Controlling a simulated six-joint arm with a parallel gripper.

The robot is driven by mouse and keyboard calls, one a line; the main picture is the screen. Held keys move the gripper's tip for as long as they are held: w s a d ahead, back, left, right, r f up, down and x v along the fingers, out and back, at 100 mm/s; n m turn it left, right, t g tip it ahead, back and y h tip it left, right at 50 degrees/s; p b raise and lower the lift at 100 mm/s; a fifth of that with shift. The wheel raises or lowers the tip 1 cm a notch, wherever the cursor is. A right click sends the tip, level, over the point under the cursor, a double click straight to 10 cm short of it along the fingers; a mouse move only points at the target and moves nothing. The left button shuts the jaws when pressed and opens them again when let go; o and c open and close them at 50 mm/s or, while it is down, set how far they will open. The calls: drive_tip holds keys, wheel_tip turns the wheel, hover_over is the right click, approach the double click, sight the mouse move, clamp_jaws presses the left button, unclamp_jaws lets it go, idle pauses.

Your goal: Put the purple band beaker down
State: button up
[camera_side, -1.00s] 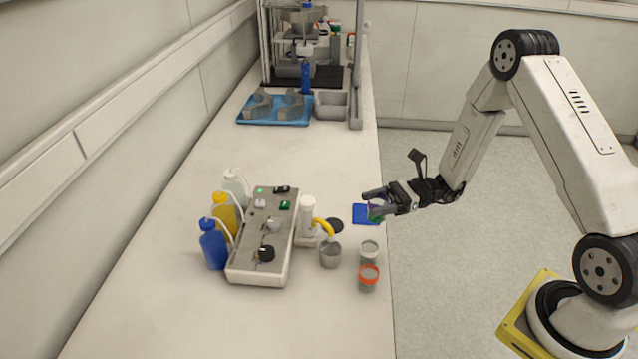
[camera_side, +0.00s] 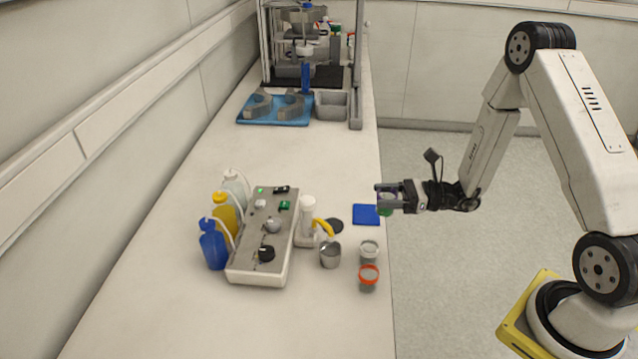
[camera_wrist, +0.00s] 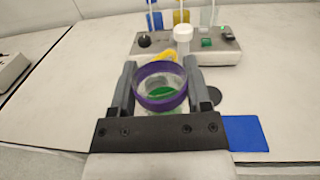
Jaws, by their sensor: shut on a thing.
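The purple band beaker (camera_wrist: 160,88) is between the two fingers of my gripper (camera_wrist: 160,82) in the wrist view, upright, with green contents showing inside. The fingers are shut on its sides. In the side view my gripper (camera_side: 385,194) is above the bench's right edge, and the fingers hide most of the beaker; a bit of green shows below them. The blue square mat (camera_side: 366,214) lies flat on the bench just left of and below the gripper. In the wrist view the mat (camera_wrist: 246,134) is to the right of the beaker.
A beaker with a red band (camera_side: 368,277) and a grey-rimmed beaker (camera_side: 369,251) stand near the bench edge. A metal cup (camera_side: 330,255), a black disc (camera_side: 334,226) and a control box (camera_side: 262,240) with several bottles are further left. The bench behind the mat is clear.

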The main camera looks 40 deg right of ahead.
drive_tip(key=d+m+t+h, duration=0.1)
drive_tip(key=m+h, duration=0.1)
drive_tip(key=s+d+m+t+h, duration=0.1)
drive_tip(key=d+t+h, duration=0.1)
drive_tip(key=s+d+m+t+h, duration=0.1)
drive_tip(key=d+m+t+h, duration=0.1)
drive_tip(key=h, duration=0.1)
drive_tip(key=shift+s+d+f+m, duration=0.1)
drive_tip(key=shift+d+f+m, duration=0.1)
drive_tip(key=shift+m, duration=0.1)
drive_tip(key=w+f, duration=0.3)
drive_tip(key=w, duration=0.1)
drive_tip(key=w+d+f, duration=0.1)
drive_tip(key=w+f, duration=0.1)
drive_tip(key=w, duration=0.2)
drive_tip(key=w+d+f, duration=0.1)
drive_tip(key=w+f, duration=0.2)
drive_tip(key=w, duration=0.1)
drive_tip(key=shift+w+d+f, duration=0.15)
drive_tip(key=shift+w+f, duration=0.15)
drive_tip(key=shift+w, duration=0.1)
drive_tip(key=shift+w+f, duration=0.25)
drive_tip(key=shift+f, duration=0.05)
